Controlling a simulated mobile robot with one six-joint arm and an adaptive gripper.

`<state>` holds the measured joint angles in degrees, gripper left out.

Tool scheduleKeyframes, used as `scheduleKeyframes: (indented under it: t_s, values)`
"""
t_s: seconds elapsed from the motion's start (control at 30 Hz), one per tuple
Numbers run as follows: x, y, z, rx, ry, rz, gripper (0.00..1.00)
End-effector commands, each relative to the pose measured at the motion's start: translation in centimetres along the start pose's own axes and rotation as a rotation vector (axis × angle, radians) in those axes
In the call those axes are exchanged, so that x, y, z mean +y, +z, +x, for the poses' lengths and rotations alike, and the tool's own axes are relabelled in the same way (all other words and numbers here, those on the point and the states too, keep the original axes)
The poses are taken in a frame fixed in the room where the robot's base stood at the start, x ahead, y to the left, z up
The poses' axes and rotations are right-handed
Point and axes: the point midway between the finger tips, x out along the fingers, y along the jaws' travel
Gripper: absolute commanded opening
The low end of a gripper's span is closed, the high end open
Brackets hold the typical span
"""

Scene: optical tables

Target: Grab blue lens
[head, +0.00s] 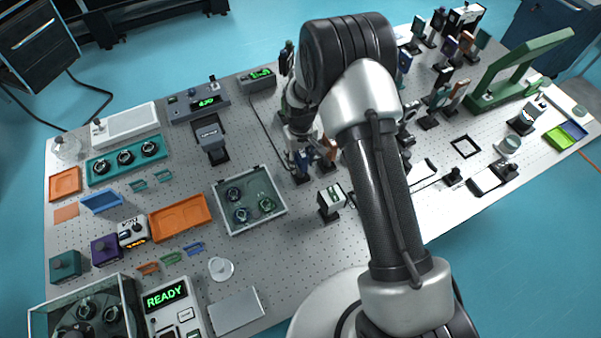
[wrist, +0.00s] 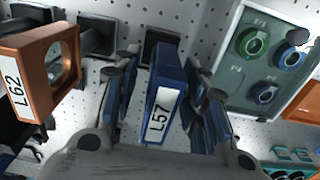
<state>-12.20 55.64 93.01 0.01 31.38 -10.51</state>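The blue lens, a blue mount with a white label reading L57 (wrist: 165,95), stands in the middle of the wrist view. In the head view the blue lens (head: 303,163) shows below my wrist. My gripper (wrist: 163,72) is open, with one finger on each side of the blue mount. A gap shows between the left finger and the mount; the right finger is closer to it, and I cannot tell whether it touches. In the head view the gripper is partly hidden by my own arm.
An orange lens mount labelled L62 (wrist: 38,72) stands close on the left in the wrist view. A clear-lidded box with round optics (head: 249,201) lies nearby. A black-and-white mount (head: 331,200) stands in front. Several more mounts crowd the table's right side.

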Motion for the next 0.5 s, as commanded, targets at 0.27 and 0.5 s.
scheduleKeyframes:
  t_s: [0.27,0.5]
  values:
    - [0.00,-0.02,-0.06,0.000,0.000,0.000,0.26]
    - [0.00,-0.02,-0.07,0.001,0.000,0.000,0.10]
